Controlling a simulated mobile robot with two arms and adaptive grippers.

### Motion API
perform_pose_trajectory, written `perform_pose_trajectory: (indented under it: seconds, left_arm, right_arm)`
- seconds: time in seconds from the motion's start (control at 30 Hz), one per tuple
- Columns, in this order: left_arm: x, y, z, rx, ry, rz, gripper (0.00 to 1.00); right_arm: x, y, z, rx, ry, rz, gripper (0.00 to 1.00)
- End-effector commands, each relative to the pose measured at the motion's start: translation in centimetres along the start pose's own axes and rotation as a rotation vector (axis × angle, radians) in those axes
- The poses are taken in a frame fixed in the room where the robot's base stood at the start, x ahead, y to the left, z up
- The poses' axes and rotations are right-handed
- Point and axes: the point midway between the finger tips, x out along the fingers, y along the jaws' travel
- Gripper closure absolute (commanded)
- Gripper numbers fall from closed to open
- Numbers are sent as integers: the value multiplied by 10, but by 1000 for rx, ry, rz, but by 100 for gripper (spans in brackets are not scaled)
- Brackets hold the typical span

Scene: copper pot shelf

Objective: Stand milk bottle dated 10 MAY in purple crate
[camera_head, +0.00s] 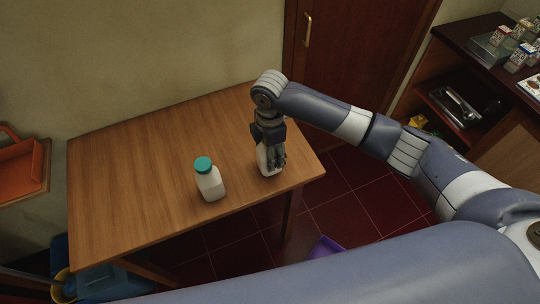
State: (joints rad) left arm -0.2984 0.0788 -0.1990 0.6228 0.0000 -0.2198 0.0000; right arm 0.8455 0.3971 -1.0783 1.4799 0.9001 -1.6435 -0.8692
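A white milk bottle with a teal cap (210,181) stands upright on the wooden table near its front edge. A second white bottle (264,163) is to its right, near the table's right end. My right gripper (272,161) points down over this second bottle, with its fingers at the bottle's upper part. The gripper hides its cap, and I cannot tell whether the fingers press on it. No date is readable on either bottle. A purple thing (325,246), perhaps the purple crate, is on the floor, mostly hidden by my own body. My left gripper is not in view.
The wooden table (135,165) has a clear left half. A blue container (105,275) is on the floor at lower left. An orange tray (20,165) is at the left wall. A dark shelf (455,58) with small cartons stands at right.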

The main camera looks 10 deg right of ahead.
Motion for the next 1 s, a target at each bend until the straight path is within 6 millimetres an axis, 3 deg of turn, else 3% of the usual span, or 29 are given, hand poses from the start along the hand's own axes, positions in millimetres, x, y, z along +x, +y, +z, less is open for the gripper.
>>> perform_pose_trajectory:
  seconds: [0.07,0.7,1.0]
  left_arm:
    - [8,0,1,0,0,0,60]
    - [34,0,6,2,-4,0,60]
    - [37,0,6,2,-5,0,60]
  right_arm:
    - [-13,3,0,-2,1,9,93]
    - [-26,-106,-77,-4,2,3,93]
    - [-30,-127,-93,-1,1,3,93]
